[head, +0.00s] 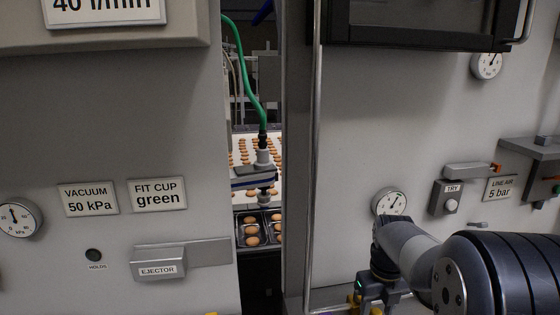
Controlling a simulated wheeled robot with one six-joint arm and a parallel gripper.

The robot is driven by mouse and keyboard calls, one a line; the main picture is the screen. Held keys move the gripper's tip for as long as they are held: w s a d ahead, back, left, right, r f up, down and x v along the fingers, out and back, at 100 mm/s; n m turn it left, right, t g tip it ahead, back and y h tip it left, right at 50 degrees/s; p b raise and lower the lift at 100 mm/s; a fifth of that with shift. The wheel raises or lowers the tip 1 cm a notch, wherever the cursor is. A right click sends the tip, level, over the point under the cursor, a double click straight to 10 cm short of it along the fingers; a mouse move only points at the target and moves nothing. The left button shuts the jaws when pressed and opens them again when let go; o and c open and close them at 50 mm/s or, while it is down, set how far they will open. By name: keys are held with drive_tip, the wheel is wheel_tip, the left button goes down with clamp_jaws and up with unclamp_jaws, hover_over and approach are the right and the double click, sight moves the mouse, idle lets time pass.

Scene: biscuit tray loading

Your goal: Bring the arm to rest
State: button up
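My arm comes in from the lower right, a black and grey link with a grey wrist bent downward. My gripper (372,297) hangs below the wrist at the bottom edge, in front of the right-hand panel. A small green light shows on its side and yellow bits show low by it. Its fingertips are cut off or too small to read, so I cannot tell whether it is open or shut, or whether it holds anything.
A narrow gap shows a suction head (262,172) on a green hose, above a biscuit tray (265,219) and a biscuit belt. The left panel has a gauge (16,218) and an ejector box (158,263). The right panel has a gauge (390,203) and TRY button (451,205).

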drive_tip(key=shift+r, duration=0.15)
wheel_tip(320, 180, up, 10)
wheel_tip(320, 180, down, 10)
drive_tip(key=shift+s+a+r, duration=0.1)
drive_tip(key=shift+f, duration=0.3)
drive_tip(key=shift+w+d+n, duration=0.25)
drive_tip(key=shift+d+n, duration=0.35)
drive_tip(key=shift+n, duration=0.2)
drive_tip(key=shift+r, duration=0.1)
